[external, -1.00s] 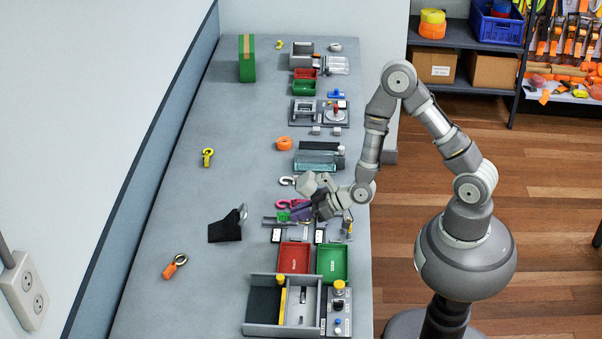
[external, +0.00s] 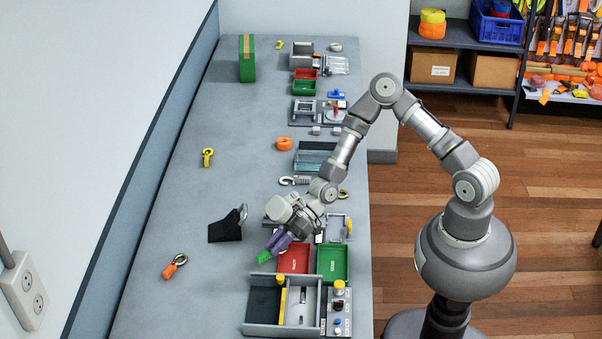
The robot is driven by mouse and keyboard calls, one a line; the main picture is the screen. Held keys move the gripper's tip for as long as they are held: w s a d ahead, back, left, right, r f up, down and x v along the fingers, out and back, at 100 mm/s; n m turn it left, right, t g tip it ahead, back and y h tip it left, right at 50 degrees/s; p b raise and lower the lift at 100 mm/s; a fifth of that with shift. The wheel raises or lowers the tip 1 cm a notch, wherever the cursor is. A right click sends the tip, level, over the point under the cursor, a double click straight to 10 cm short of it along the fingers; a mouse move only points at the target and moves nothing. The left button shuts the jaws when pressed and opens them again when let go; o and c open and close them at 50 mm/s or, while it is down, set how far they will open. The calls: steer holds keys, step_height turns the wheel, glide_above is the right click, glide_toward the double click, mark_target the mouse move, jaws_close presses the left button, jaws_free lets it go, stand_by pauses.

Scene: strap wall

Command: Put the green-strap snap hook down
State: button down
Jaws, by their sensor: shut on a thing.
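My gripper (external: 277,243) is low over the bench, just left of the red tray (external: 293,258). Its purple fingers are shut on the green-strap snap hook (external: 264,257), and a small green part of it shows at the fingertips. The metal hook part is hidden or too small to make out. I cannot tell whether the green piece touches the bench top.
A green tray (external: 332,263) is right of the red one. A grey divided box (external: 262,328) stands in front. A black strap piece with a hook (external: 226,228) and an orange-strap hook (external: 175,266) lie left. The bench (external: 205,290) between them is clear.

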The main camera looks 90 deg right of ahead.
steer(key=b, duration=0.4)
glide_above(225, 271)
steer(key=shift+w+f, duration=0.15)
steer(key=shift+f, duration=0.65)
step_height(225, 271, down, 3)
steer(key=shift+f+b, duration=0.2)
steer(key=shift+b, duration=0.65)
steer(key=shift+f+b, duration=0.6)
steer(key=shift+b, duration=0.05)
steer(key=c, duration=1.1)
jaws_free()
steer(key=shift+s+f, duration=0.15)
steer(key=shift+s, duration=0.05)
